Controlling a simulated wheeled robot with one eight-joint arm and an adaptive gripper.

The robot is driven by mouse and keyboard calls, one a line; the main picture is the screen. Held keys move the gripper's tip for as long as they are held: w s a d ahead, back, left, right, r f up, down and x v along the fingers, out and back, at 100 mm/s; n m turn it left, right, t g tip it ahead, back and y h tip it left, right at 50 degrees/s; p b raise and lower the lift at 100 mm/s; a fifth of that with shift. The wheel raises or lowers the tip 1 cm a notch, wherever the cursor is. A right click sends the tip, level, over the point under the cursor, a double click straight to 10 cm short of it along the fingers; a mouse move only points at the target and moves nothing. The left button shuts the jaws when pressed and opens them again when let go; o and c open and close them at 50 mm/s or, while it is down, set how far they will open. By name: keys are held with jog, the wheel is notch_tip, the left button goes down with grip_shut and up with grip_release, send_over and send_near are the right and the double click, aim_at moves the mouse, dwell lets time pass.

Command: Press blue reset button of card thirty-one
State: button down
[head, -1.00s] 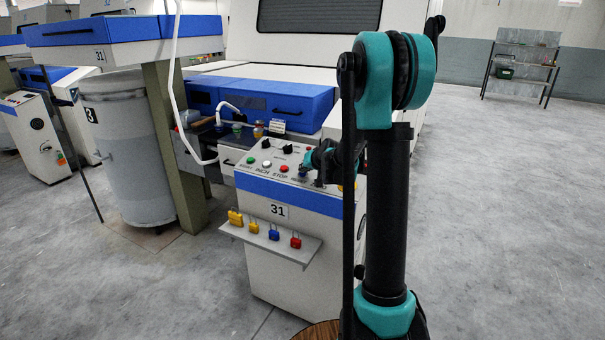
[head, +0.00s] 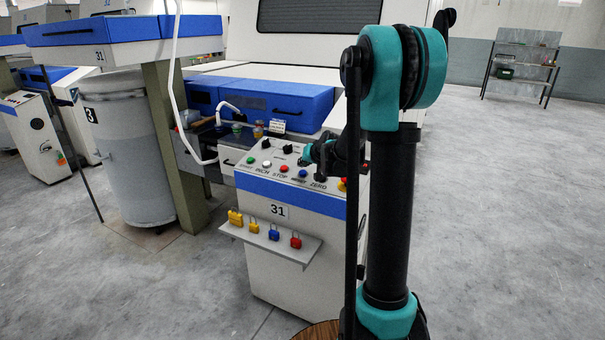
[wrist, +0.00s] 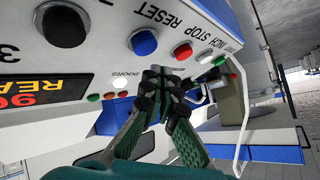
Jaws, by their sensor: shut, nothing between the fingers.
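The control desk of card thirty-one (head: 330,208) carries a 31 plate and a sloping top with a row of buttons. The blue reset button (head: 302,173) sits between the red stop button (head: 283,168) and a black knob (head: 320,177). In the wrist view the blue button (wrist: 143,42) is unobstructed beside the word RESET, with the red button (wrist: 183,51) to its right. My gripper (wrist: 158,82) is shut and empty, its tips below the blue button in the picture and apart from it. In the head view my gripper (head: 307,154) is above and behind the button row.
A big black knob (wrist: 62,25) and a lit display (wrist: 45,92) are on the panel in the wrist view. A shelf with several padlocks (head: 270,236) juts from the desk front. A grey can (head: 125,150) stands left.

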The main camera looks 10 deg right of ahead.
aim_at(301, 181)
jog(key=r, duration=0.3)
jog(key=shift+s+a+r, duration=0.3)
jog(key=shift+s+r, duration=0.1)
dwell(0.4)
jog(key=s+d+f+g+h, duration=0.1)
jog(key=s+f, duration=0.4)
jog(key=s, duration=0.8)
jog(key=s+d+f+n+g+h, duration=0.1)
jog(key=s+f+g, duration=0.2)
jog(key=s, duration=1.1)
jog(key=s+d+f+n+g+h, duration=0.1)
jog(key=s+d+f, duration=0.1)
jog(key=s+f, duration=0.5)
jog(key=s, duration=0.6)
jog(key=shift+s+f+g, duration=0.2)
jog(key=shift+s+g, duration=0.1)
jog(key=shift+g, duration=0.1)
